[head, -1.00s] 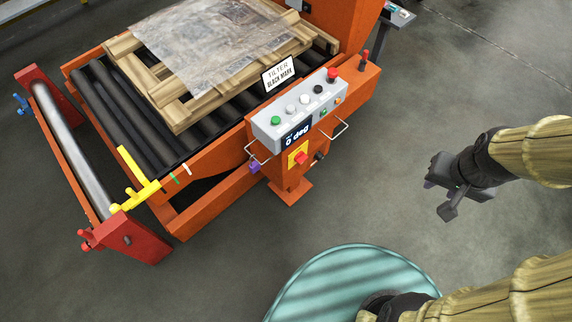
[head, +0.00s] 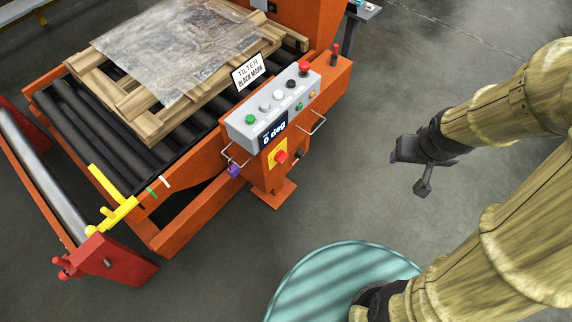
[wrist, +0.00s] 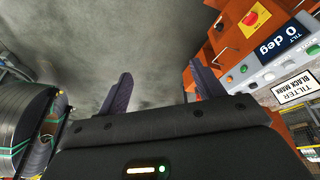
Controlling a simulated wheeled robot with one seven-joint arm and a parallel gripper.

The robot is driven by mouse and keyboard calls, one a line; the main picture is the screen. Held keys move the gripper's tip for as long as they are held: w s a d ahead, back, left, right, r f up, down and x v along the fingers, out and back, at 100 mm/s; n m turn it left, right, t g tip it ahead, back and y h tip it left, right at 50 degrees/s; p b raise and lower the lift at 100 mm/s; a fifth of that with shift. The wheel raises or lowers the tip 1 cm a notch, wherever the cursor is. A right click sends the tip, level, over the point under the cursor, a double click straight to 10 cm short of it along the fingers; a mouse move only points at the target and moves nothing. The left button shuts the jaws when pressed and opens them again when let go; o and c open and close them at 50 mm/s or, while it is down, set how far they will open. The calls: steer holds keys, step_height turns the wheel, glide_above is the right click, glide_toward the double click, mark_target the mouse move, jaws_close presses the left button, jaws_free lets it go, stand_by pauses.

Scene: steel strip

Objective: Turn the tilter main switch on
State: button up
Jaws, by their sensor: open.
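The tilter main switch is a red rotary knob on a yellow plate (head: 280,157), on the orange pedestal below the grey control panel (head: 272,104). In the wrist view the red knob and yellow plate (wrist: 252,18) show at the top right, beyond the right finger. The knob's exact angle is too small to tell. My gripper (head: 408,176) is open and empty, in free air to the right of the pedestal and well apart from it. Its two spread fingers also show in the wrist view (wrist: 162,76), with only floor between them.
The panel carries several buttons and a "0 deg" display (head: 273,133). Metal handles (head: 318,124) stick out at its ends. A wooden pallet (head: 145,108) with clear film lies on the rollers. A teal round surface (head: 335,275) is at the bottom. Floor between gripper and pedestal is clear.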

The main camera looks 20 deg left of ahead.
mark_target(285, 159)
steer(key=w+a+f+n+t+y+b, duration=0.25)
steer(key=w+f+b, duration=0.45)
steer(key=f, duration=0.5)
steer(key=w+a+f+n+t+y+b, duration=0.15)
steer(key=w+a+f+n+b, duration=0.25)
steer(key=f+b, duration=0.65)
steer(key=s+a+f+n+y+b, duration=0.1)
steer(key=a+f+n+y+b, duration=0.1)
steer(key=a+f+y+b, duration=0.4)
steer(key=s+a+f+n+g+y+b, duration=0.1)
steer(key=a+f+n+y+b, duration=0.2)
steer(key=f+b, duration=1)
steer(key=a+y, duration=0.2)
steer(key=y, duration=0.1)
steer(key=shift+a+y, duration=0.35)
steer(key=shift+y, duration=0.05)
steer(key=shift+a, duration=0.1)
steer(key=b+x, duration=0.5)
steer(key=x, duration=1.2)
steer(key=shift+a, duration=0.15)
